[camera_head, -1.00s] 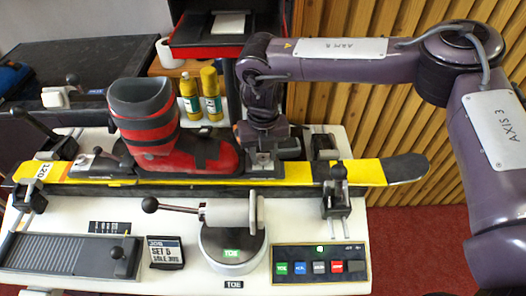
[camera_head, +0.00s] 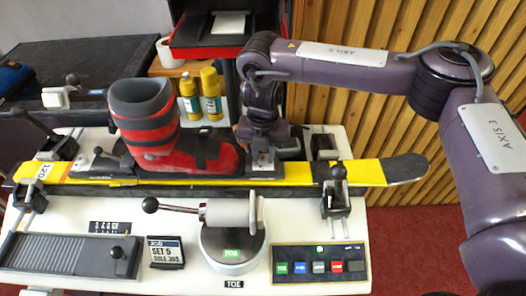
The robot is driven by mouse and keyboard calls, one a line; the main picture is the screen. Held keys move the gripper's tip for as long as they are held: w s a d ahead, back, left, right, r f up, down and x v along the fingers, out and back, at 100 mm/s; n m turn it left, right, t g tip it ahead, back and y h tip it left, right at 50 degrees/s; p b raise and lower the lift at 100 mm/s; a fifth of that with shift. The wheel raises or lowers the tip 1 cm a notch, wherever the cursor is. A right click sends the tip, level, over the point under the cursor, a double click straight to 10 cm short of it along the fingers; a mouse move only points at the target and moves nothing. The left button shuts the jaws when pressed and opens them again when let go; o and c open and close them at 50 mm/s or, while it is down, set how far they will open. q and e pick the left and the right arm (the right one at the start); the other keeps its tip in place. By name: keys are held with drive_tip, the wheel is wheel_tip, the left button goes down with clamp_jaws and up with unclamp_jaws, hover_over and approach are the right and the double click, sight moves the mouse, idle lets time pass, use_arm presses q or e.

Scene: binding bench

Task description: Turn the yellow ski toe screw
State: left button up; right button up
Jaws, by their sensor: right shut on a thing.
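The yellow ski (camera_head: 300,173) lies across the bench, with a red and grey boot (camera_head: 165,135) standing in its binding. The toe piece (camera_head: 262,163) sits on the ski just right of the boot's toe. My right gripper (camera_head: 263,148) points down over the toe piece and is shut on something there. The toe screw itself is hidden by the gripper, and I cannot make out the fingertips clearly. My left gripper is not in view.
A grey device with a black-knobbed lever (camera_head: 228,212) stands in front of the ski. A button panel (camera_head: 320,264) is at front right. Clamps (camera_head: 336,195) hold the ski. Two yellow-capped bottles (camera_head: 210,92) stand behind the boot.

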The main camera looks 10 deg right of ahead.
sight(263, 158)
drive_tip(key=m+p, duration=0.2)
drive_tip(key=m, duration=0.1)
drive_tip(key=shift+r+m, duration=0.25)
drive_tip(key=shift+m, duration=0.05)
drive_tip(key=shift+w+f+m+p, duration=0.1)
drive_tip(key=shift+m+p, duration=1.15)
drive_tip(key=shift+m, duration=0.65)
drive_tip(key=o, duration=1)
wheel_tip(263, 158, up, 8)
drive_tip(key=shift+f, duration=0.15)
